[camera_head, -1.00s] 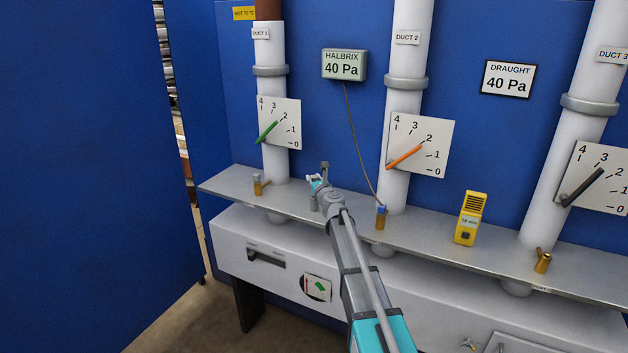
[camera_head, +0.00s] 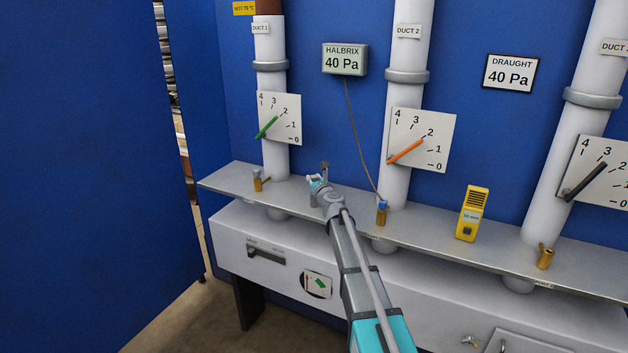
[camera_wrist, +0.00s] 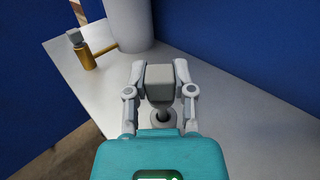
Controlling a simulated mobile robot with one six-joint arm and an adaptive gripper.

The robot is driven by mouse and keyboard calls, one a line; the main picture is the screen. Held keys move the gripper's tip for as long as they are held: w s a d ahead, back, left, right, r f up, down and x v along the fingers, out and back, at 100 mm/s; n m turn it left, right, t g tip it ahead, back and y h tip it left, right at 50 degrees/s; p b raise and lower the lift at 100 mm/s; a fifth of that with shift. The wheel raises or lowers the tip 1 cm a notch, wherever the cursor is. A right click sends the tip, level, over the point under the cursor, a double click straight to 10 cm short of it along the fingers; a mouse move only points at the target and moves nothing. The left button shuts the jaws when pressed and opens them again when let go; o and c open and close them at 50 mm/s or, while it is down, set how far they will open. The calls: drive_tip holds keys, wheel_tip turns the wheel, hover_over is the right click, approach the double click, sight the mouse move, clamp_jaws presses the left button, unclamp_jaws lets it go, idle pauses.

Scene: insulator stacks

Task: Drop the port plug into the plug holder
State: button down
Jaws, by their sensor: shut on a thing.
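My gripper (camera_head: 316,182) is over the metal shelf, between duct 1 and duct 2. In the wrist view my gripper (camera_wrist: 160,84) is shut on a grey block-like piece, which I take to be the port plug (camera_wrist: 160,75). A round grey piece with a dark centre (camera_wrist: 161,117) shows just below it; I cannot tell whether it belongs to the plug or to the holder. In the head view a small grey upright piece (camera_head: 325,168) shows at the fingers. The plug holder cannot be made out for certain.
A brass port with a grey top (camera_head: 258,181) stands at duct 1. A blue-topped port (camera_head: 382,213) with a hose is at duct 2, and a brass port (camera_head: 545,257) at duct 3. A yellow meter (camera_head: 472,214) stands on the shelf (camera_head: 430,232).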

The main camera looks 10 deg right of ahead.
drive_tip(key=shift+f+b, duration=1.55)
drive_tip(key=shift+c, duration=2)
unclamp_jaws()
drive_tip(key=s+d, duration=0.2)
drive_tip(key=s, duration=1)
drive_tip(key=shift+a, duration=0.1)
drive_tip(key=s+a+f+n+g+y, duration=0.2)
drive_tip(key=s+a+f+n+g, duration=0.25)
drive_tip(key=s+n, duration=0.4)
drive_tip(key=s+a+f+n+g+y, duration=0.3)
drive_tip(key=s+a+f+n+g, duration=0.15)
drive_tip(key=n, duration=0.75)
drive_tip(key=s+d+f+n+g+h, duration=0.2)
drive_tip(key=s+n+g, duration=0.1)
drive_tip(key=s, duration=0.3)
drive_tip(key=s+d+f+n+g+h+p, duration=0.1)
drive_tip(key=s+d+f+n+g+h, duration=0.1)
drive_tip(key=s+n, duration=0.4)
drive_tip(key=s+d+f+n+g+h, duration=0.2)
drive_tip(key=s+f+n+g+h, duration=0.1)
drive_tip(key=s, duration=0.5)
drive_tip(key=shift+s+d+f+n+g+h+p, duration=0.3)
drive_tip(key=shift+d+f+n+g+h, duration=0.15)
drive_tip(key=shift+n, duration=0.4)
